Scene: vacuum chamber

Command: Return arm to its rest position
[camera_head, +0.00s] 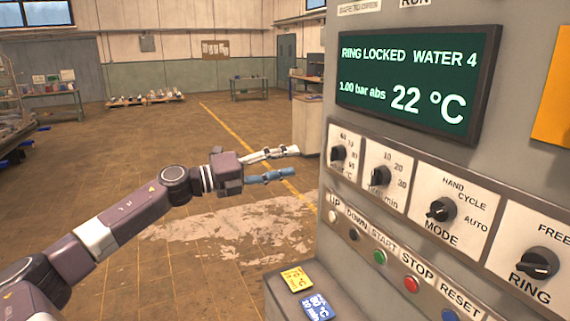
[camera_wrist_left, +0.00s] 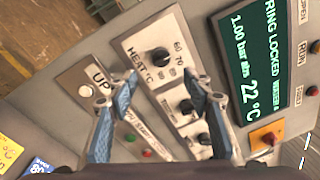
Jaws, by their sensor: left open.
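My left gripper (camera_head: 272,165) is open and empty, held in the air just left of the control cabinet in the head view. My left arm (camera_head: 130,215) stretches in from the lower left. In the left wrist view the two fingers of the left gripper (camera_wrist_left: 152,90) are spread apart in front of the control panel, with nothing between them. The heat knob (camera_wrist_left: 160,57) shows beyond the fingertips, apart from them as far as I can tell. My right gripper is not in view.
The control cabinet (camera_head: 345,245) fills the right side. Its display (camera_head: 415,85) reads ring locked, water 4, 1.00 bar abs, 22 °C. Yellow (camera_head: 296,279) and blue (camera_head: 318,307) cards lie on a ledge below. The floor (camera_head: 150,150) at left is open.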

